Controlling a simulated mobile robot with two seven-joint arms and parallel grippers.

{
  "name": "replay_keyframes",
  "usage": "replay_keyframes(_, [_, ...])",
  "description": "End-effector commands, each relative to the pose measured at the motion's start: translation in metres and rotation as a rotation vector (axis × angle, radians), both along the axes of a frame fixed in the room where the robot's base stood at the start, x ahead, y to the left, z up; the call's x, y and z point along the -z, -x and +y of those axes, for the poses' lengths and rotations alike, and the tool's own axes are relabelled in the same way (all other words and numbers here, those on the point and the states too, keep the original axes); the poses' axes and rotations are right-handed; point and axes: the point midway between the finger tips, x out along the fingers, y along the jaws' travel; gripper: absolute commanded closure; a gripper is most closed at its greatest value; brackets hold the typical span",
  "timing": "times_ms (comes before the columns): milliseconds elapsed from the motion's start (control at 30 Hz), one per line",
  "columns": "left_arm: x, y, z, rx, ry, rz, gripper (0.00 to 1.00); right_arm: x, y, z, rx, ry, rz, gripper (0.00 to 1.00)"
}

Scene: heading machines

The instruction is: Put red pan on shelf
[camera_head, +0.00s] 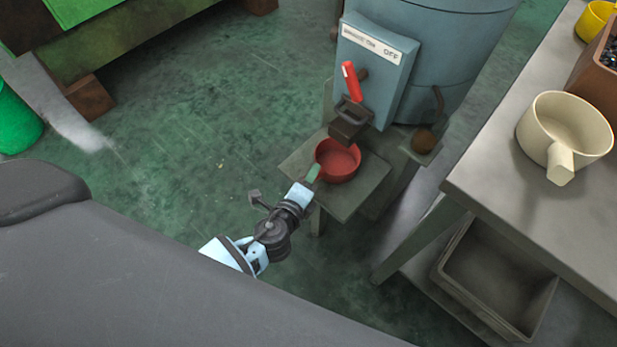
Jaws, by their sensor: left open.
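The red pan (338,161) sits upright on a small grey metal stand (365,196), under the spout of a blue-grey machine. Its short green handle (312,174) points down and left toward my left gripper. My left gripper (279,194) is open and empty, just below and left of the handle. One fingertip looks close to the handle end; I cannot tell whether they touch. A grey table (490,180) at the right has a lower shelf level (408,268). My right gripper is not in view.
The blue-grey machine (425,60) has a red lever (351,82) and a panel reading OFF. A cream pan (566,132), part of a yellow pan (595,20) and a brown box (598,70) stand on the table. A grey bin (497,285) sits below.

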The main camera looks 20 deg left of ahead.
Motion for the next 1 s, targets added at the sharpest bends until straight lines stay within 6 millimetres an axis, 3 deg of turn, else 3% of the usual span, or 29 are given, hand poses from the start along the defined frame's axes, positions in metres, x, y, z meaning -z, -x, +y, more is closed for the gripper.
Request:
replay_keyframes(167, [-0.006, 0.015, 0.000, 0.000, 0.000, 0.002, 0.57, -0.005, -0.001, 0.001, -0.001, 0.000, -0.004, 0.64])
replay_keyframes(633, [-0.032, 0.097, 0.001, 0.001, 0.000, 0.001, 0.57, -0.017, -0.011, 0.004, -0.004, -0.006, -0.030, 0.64])
replay_keyframes(1000, [-0.038, 0.115, 0.001, 0.000, 0.000, 0.000, 0.57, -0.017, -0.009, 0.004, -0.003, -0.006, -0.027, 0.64])
